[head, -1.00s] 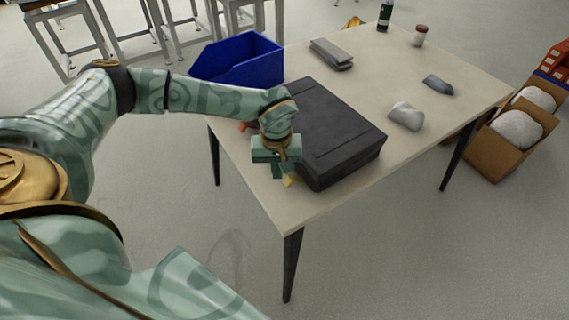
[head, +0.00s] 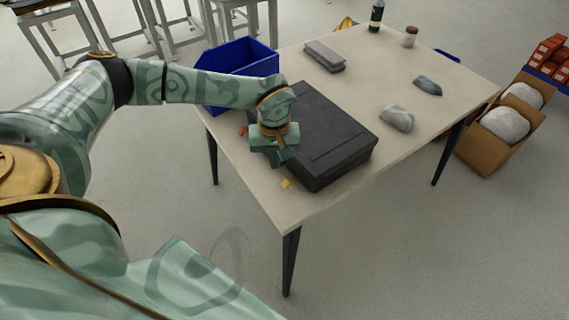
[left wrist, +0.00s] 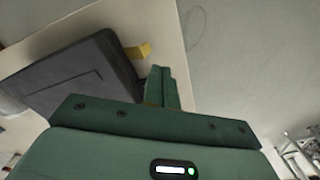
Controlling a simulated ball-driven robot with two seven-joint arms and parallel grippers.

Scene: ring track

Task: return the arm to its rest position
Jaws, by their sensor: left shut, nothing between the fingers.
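My left arm reaches in from the left in the head view. Its green gripper (head: 275,152) hangs over the near left edge of the table (head: 285,203), beside the black case (head: 335,140). The gripper is shut and holds nothing. In the left wrist view its fingers (left wrist: 160,88) show together, with the case (left wrist: 75,75) to their left. A small yellow piece (head: 288,183) lies on the table near the case's front corner, apart from the gripper; it also shows in the left wrist view (left wrist: 138,51). My right gripper is out of view.
A blue bin (head: 238,68) stands behind my left forearm, at the table's left side. A grey stack (head: 324,56), two grey lumps (head: 396,118), a dark bottle (head: 376,16) and a small jar (head: 410,37) stand on the table. Cardboard boxes (head: 483,152) stand right of it.

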